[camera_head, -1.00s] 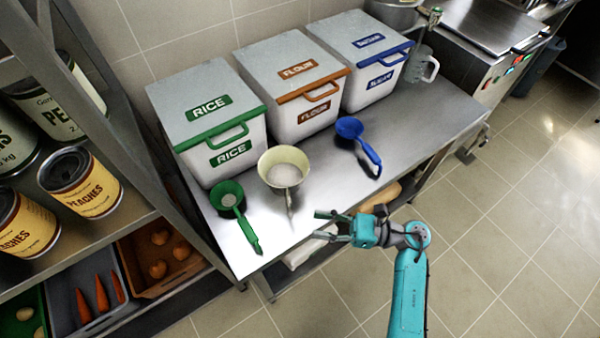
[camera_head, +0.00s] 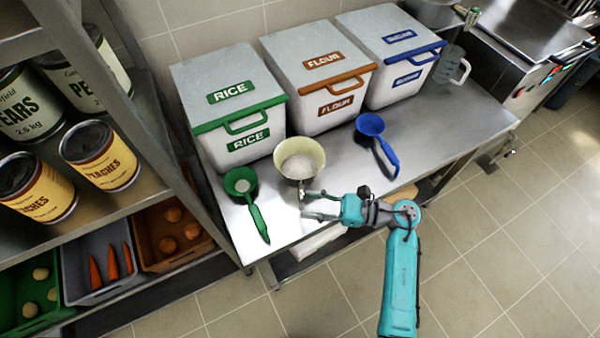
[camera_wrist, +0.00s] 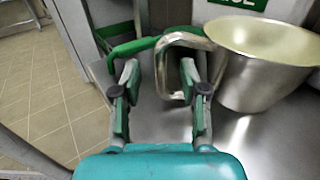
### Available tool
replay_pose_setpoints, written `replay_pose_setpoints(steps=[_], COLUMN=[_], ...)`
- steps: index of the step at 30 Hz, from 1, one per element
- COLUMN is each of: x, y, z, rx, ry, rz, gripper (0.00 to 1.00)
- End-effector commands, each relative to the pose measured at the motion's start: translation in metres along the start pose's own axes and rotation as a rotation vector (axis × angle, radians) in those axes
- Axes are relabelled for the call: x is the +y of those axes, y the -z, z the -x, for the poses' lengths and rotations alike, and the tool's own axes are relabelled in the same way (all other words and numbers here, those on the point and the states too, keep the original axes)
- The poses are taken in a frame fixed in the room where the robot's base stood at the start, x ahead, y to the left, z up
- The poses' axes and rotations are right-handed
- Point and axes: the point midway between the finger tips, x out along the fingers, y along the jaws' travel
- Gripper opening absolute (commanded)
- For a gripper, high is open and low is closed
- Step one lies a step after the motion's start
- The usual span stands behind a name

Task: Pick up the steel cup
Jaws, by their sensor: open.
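The steel cup (camera_head: 299,163) stands upright on the steel table, cream inside with white grainy contents. In the wrist view the cup (camera_wrist: 262,75) is on the right, and its bent metal handle (camera_wrist: 185,40) reaches left in front of my jaws. My gripper (camera_head: 306,205) is open at the near side of the cup, by its handle. In the wrist view my gripper (camera_wrist: 158,78) has its two fingers apart, with the handle's end showing between them. I cannot tell whether a finger touches the handle.
A green scoop (camera_head: 243,188) lies just left of the cup, and a blue scoop (camera_head: 371,128) lies to the right. Rice (camera_head: 230,95), flour (camera_head: 322,75) and sugar (camera_head: 392,50) bins stand behind. A shelf (camera_head: 150,185) with cans is at the left.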

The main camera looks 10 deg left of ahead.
Motion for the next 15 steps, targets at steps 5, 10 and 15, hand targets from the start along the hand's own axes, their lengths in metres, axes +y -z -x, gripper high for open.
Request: replay_pose_setpoints(steps=[5,10,15], x=[-0.001,-0.002,-0.002], y=[0.0,-0.001,-0.001], z=[-0.023,-0.028,-0.028], rx=[0.0,-0.001,-0.001], ry=[-0.003,0.001,0.001], rz=[0.0,0.0,0.0], gripper=[0.43,0.43,0.41])
